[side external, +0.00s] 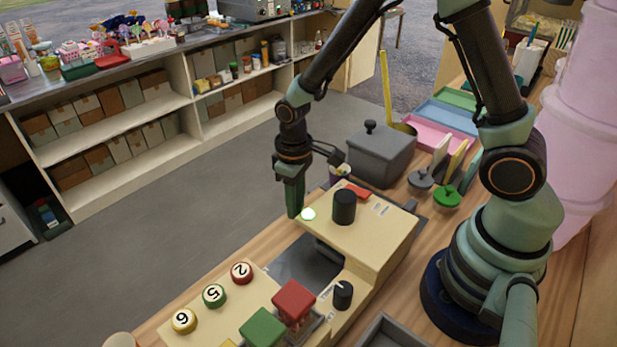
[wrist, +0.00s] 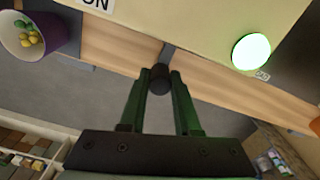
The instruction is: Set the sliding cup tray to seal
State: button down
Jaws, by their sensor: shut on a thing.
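My gripper (side external: 293,213) points down at the far side of the cream machine (side external: 375,240). In the wrist view its green fingers (wrist: 160,82) are shut on a dark round knob (wrist: 160,76). A thin dark bar (wrist: 168,52) runs from the knob towards the machine. I take this knob to be the handle of the sliding tray; the tray itself cannot be made out for certain. The knob is hidden in the side view. A round light (side external: 308,214) glows pale green on the machine and shows large in the wrist view (wrist: 251,51). No "seal" label is readable.
A cup of yellow and green sweets (wrist: 40,48) stands beside the machine. A black dial (side external: 344,206) and red switch (side external: 357,190) are on the machine's top. A grey lidded pot (side external: 380,155) stands behind. Numbered buttons (side external: 214,295) and coloured blocks (side external: 293,300) are in front.

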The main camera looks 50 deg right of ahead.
jog(key=shift+d, duration=0.25)
jog(key=c, duration=0.6)
grip_release()
jog(key=shift+r, duration=0.1)
notch_tip(320, 180, up, 12)
jog(key=shift+r, duration=0.1)
jog(key=s+d+r+m+t, duration=0.1)
jog(key=s+r+t, duration=0.1)
jog(key=r, duration=0.1)
jog(key=s+d+r+m+t, duration=0.1)
jog(key=s+d+r, duration=0.1)
jog(key=s+r, duration=0.1)
jog(key=s+d+r+m+t, duration=0.1)
jog(key=s+d+r+t, duration=0.1)
jog(key=s+r, duration=0.1)
jog(key=shift+d+r+t, duration=0.2)
jog(key=shift+r+t, duration=0.1)
jog(key=shift+r, duration=0.15)
